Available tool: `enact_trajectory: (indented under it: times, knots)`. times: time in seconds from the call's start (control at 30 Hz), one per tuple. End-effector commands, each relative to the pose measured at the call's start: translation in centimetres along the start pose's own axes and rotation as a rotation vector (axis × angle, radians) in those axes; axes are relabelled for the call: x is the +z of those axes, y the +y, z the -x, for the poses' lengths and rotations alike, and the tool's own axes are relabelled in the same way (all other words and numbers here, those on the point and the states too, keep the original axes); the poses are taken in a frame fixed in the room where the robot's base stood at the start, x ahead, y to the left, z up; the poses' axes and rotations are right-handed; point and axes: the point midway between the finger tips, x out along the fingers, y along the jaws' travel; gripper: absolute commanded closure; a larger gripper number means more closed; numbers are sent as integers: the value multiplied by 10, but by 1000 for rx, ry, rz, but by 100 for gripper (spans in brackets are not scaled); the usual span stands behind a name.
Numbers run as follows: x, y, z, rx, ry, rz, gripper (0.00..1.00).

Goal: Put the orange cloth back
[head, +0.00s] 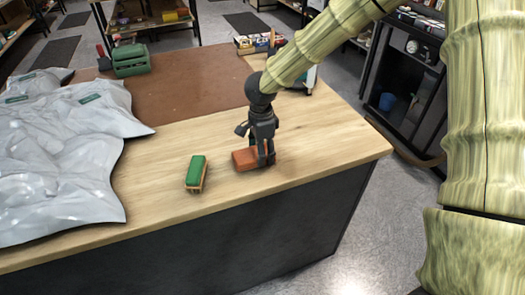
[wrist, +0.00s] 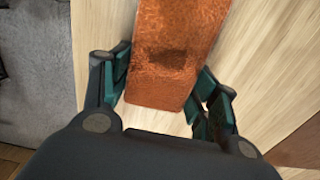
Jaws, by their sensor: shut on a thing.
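The orange cloth (head: 244,160) is a folded orange-brown block at the right part of the wooden table, near its front edge. My gripper (head: 264,160) points down at it and is shut on its right end. In the wrist view the cloth (wrist: 178,55) lies between the two fingers of my gripper (wrist: 162,95), with a dark patch on its top. The cloth appears to be on or very close to the table top; I cannot tell which.
A green-topped brush (head: 196,172) lies left of the cloth. Crumpled grey plastic bags (head: 65,150) cover the table's left side. A brown mat (head: 180,85) and a green box (head: 130,60) are behind. The wooden table (head: 330,140) is bare to the right.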

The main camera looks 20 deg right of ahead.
Motion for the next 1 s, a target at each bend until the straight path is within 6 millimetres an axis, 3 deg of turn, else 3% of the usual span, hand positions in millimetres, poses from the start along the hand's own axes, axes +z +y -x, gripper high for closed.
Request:
enact_trajectory:
  times: [0.5,0.53,0.63,1.0]
  knots:
    - [1,0,-12,-1,-1,1,67]
    - [1,0,-12,-1,-1,1,38]
    - [1,0,-12,-1,-1,1,20]
    - [1,0,-12,-1,-1,0,18]
